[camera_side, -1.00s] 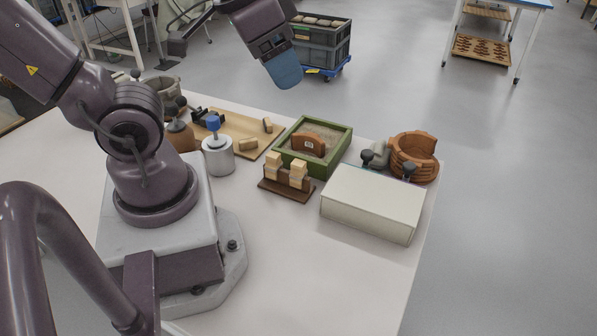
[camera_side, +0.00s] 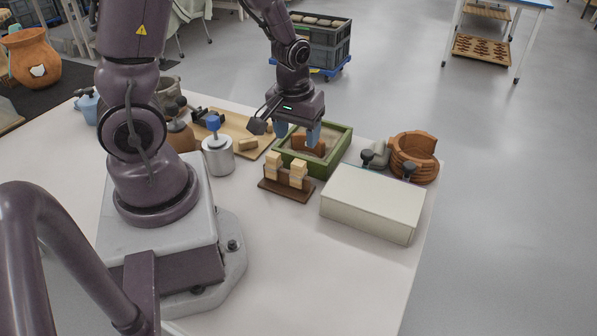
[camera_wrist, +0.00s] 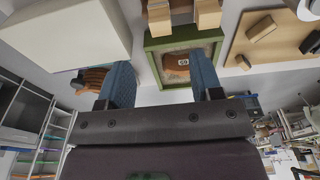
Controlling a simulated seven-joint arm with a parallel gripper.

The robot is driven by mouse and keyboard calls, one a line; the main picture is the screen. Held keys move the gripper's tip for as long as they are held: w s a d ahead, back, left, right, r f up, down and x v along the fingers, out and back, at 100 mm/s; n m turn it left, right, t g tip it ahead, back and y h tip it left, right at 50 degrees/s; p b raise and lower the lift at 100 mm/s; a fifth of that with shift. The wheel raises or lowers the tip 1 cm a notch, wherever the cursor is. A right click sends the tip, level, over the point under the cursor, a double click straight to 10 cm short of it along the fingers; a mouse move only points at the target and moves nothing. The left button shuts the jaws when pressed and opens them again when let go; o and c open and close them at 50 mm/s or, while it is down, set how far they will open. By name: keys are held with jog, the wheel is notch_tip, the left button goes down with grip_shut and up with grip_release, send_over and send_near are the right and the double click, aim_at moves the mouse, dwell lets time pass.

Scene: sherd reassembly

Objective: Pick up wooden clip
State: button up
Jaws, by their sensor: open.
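Pale wooden clips (camera_side: 299,172) stand upright on a small dark brown rack (camera_side: 286,190) at the front of the green tray. In the wrist view, wooden clips (camera_wrist: 207,14) show at the top edge, partly cut off. My gripper (camera_side: 298,135) has blue fingers, apart and empty, pointing down above the green tray, behind the clip rack. In the wrist view, my gripper (camera_wrist: 162,82) also shows its fingers spread with nothing between them.
The green sand tray (camera_side: 337,155) holds a brown labelled sherd (camera_wrist: 176,67). A white box (camera_side: 370,205) stands right of the rack. An orange-brown partial pot (camera_side: 414,152) stands behind the box. A wooden board (camera_side: 240,133) and a grey cylinder (camera_side: 218,160) lie left.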

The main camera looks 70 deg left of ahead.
aim_at(299, 162)
jog(key=shift+w+a+f, duration=0.15)
jog(key=shift+a+f, duration=0.05)
jog(key=shift+f, duration=2)
jog(key=shift+w+a+f, duration=0.1)
jog(key=shift+a+f, duration=0.05)
jog(key=shift+f, duration=2)
jog(key=c, duration=0.7)
